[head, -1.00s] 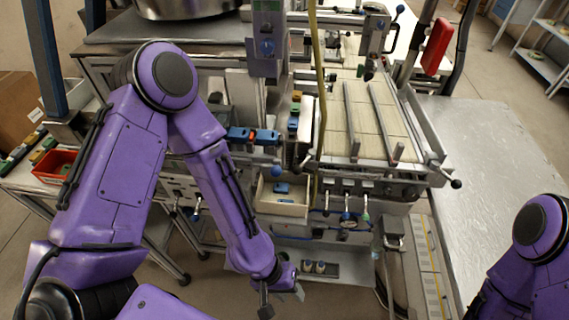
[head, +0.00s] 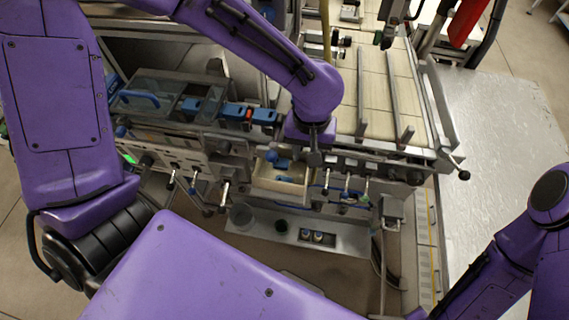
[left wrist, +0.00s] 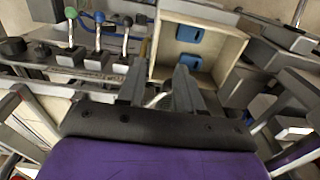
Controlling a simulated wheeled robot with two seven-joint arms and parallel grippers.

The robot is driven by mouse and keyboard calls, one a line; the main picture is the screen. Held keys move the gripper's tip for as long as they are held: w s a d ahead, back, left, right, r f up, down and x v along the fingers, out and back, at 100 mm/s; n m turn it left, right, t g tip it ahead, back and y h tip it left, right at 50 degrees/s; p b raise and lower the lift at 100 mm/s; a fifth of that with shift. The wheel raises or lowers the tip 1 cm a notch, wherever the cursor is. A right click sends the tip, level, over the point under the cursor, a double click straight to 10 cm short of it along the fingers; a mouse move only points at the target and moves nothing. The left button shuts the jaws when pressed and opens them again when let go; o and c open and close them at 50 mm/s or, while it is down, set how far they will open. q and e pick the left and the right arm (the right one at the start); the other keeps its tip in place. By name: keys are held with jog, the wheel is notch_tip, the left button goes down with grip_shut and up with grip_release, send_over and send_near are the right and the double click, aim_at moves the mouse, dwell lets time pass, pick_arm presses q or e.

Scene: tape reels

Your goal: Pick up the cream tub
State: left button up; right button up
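The cream tub (head: 280,197) is an open, pale box below the machine's front in the head view. Two blue pieces (head: 283,164) lie inside it. My left gripper (head: 316,160) is at the tub's right side in the head view, pointing down, and its arm hides part of the area. In the left wrist view the tub (left wrist: 220,50) is just beyond the two fingers (left wrist: 160,84), which stand apart with nothing visible between them. I cannot tell whether they touch the tub. My right arm shows at the lower right, but its gripper is out of frame.
A row of levers with coloured knobs (left wrist: 98,40) is left of the tub in the left wrist view. A metal shelf (head: 345,240) with small items lies below the tub.

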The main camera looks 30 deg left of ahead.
pick_arm(q)
jog(key=f, duration=0.2)
jog(key=f+p, duration=0.1)
jog(key=f, duration=0.5)
jog(key=shift+w+d+f, duration=0.1)
jog(key=shift+w+d, duration=0.25)
jog(key=shift+w, duration=0.05)
grip_shut()
